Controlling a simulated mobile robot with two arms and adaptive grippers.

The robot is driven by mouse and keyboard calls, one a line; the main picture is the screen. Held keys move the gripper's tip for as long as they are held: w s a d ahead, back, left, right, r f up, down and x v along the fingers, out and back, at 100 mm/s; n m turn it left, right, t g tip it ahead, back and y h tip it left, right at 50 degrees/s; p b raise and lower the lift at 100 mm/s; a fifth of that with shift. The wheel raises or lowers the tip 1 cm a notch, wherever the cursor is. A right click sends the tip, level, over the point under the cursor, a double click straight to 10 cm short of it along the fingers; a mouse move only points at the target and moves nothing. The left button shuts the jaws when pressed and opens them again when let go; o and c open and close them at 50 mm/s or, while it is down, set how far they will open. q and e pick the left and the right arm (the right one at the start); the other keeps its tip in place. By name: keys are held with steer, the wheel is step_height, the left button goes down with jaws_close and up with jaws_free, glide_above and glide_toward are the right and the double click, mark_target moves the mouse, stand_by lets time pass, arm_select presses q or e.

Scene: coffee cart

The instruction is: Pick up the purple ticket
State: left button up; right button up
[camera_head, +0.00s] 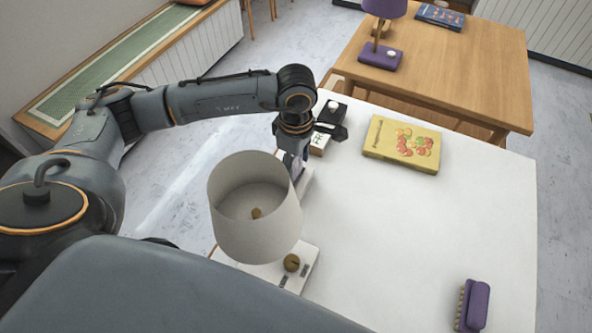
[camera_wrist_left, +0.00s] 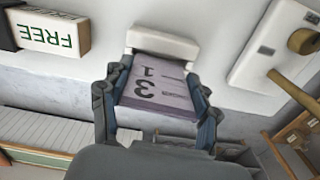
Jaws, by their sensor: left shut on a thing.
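The purple ticket (camera_wrist_left: 160,92) bears dark digits that read 3 and 1, and it sits between the two fingers of my left gripper (camera_wrist_left: 156,80) in the left wrist view. The fingers press on its two side edges. Its far end meets or lies close to a white block (camera_wrist_left: 163,46); I cannot tell whether they touch. In the head view my left gripper (camera_head: 294,158) points down at the table's left edge, and only a sliver of purple shows there, partly hidden by the lampshade. My right gripper is not in view.
A white lampshade (camera_head: 240,235) stands close in front of my left gripper. A FREE sign block (camera_wrist_left: 50,33) is beside it. A yellow box (camera_head: 402,144) and a purple brush (camera_head: 474,305) lie on the white table (camera_head: 420,230), whose middle is clear.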

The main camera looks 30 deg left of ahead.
arm_select(q)
steer(key=d+r, duration=1.4)
steer(key=r, duration=0.1)
steer(key=shift+w, duration=0.4)
stand_by(1.0)
